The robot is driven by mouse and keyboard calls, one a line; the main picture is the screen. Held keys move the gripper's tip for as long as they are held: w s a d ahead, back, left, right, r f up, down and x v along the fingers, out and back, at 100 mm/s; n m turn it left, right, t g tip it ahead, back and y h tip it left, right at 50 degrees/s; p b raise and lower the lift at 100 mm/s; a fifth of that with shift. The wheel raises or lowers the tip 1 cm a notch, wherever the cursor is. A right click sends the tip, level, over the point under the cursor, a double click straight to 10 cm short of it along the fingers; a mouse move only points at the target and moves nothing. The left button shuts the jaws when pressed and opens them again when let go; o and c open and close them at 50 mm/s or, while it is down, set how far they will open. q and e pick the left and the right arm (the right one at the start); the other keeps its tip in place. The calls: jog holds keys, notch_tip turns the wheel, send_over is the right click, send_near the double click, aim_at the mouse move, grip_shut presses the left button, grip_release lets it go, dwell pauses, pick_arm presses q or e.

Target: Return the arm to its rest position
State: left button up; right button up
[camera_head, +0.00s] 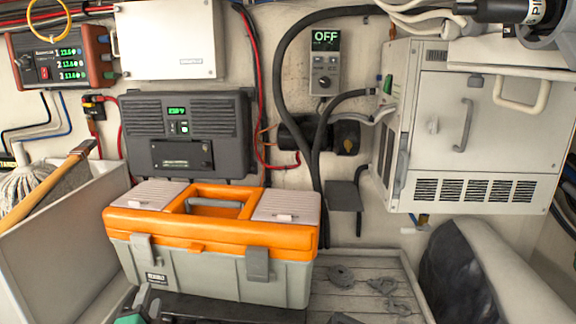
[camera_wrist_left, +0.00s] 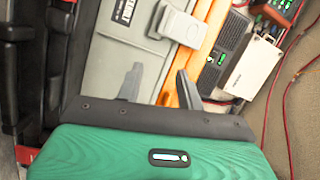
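My left gripper (camera_head: 146,297) shows at the bottom edge of the head view, in front of the lower left of the toolbox. Its green body and two dark fingers (camera_wrist_left: 158,82) show in the left wrist view. The fingers are apart with nothing between them, so it is open and empty. The orange and grey toolbox (camera_head: 205,262) with its lid down lies beyond the fingers, and it also shows in the left wrist view (camera_wrist_left: 125,48). I cannot tell how wide the gap to it is. My right gripper is not in view.
A slatted shelf (camera_head: 352,276) with several small grey parts is right of the toolbox. A pale panel (camera_head: 65,230) and a wooden-handled mop (camera_head: 40,195) stand left. A dark rounded object (camera_head: 455,270) is at right. A grey cabinet (camera_head: 470,130) and wall boxes with cables fill the back.

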pick_arm(q)
jog(key=s+d+f+n+g, duration=0.1)
jog(key=s+f+n+g, duration=0.55)
jog(key=s+f, duration=0.6)
jog(key=s+d+f+n+g+h, duration=0.25)
jog(key=s+f+g, duration=0.2)
jog(key=s, duration=0.35)
jog(key=s+d+f+n+g+h, duration=0.1)
jog(key=s+d+f+n+g, duration=0.15)
jog(key=s+f, duration=0.45)
notch_tip(320, 180, down, 30)
jog(key=s+g, duration=0.2)
jog(key=s+a+f+g, duration=0.1)
jog(key=s+a+f, duration=0.2)
jog(key=s+f, duration=1.6)
jog(key=shift+a+f+m, duration=0.15)
jog(key=shift+f+m, duration=0.2)
jog(key=shift+f, duration=0.15)
jog(key=shift+g, duration=0.25)
